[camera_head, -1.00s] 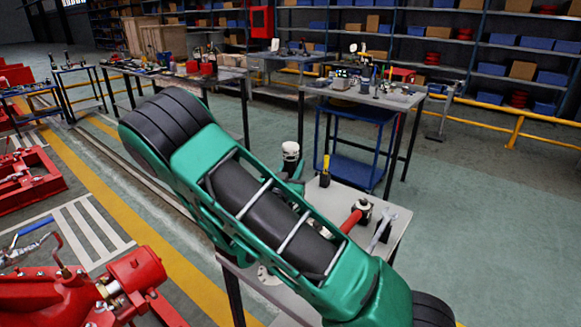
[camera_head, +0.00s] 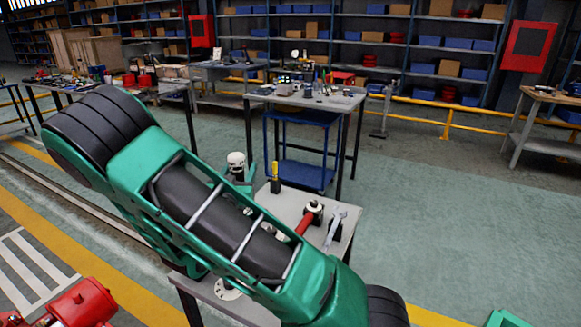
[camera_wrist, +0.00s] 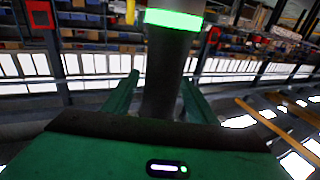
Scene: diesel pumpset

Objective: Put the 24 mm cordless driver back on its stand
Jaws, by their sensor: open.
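My gripper (camera_wrist: 160,78) shows in the wrist view as two green fingers standing apart, open. A dark upright cylinder with a glowing green band appears between them; I cannot tell that it is held. In the head view, a small grey table (camera_head: 285,205) stands behind my green arm. On it are a white-topped object with green parts (camera_head: 236,162), a yellow-and-black tool (camera_head: 275,180), a red-handled tool (camera_head: 306,223) and a grey wrench-like tool (camera_head: 335,232). I cannot tell which is the 24 mm driver or its stand. My arm hides part of the table.
A workbench with a blue lower frame (camera_head: 300,172) stands behind the small table. Another wooden bench (camera_head: 550,95) is at right. A yellow rail (camera_head: 480,132) runs before the shelves. Red machinery (camera_head: 80,305) is at lower left. The floor on the right is largely clear.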

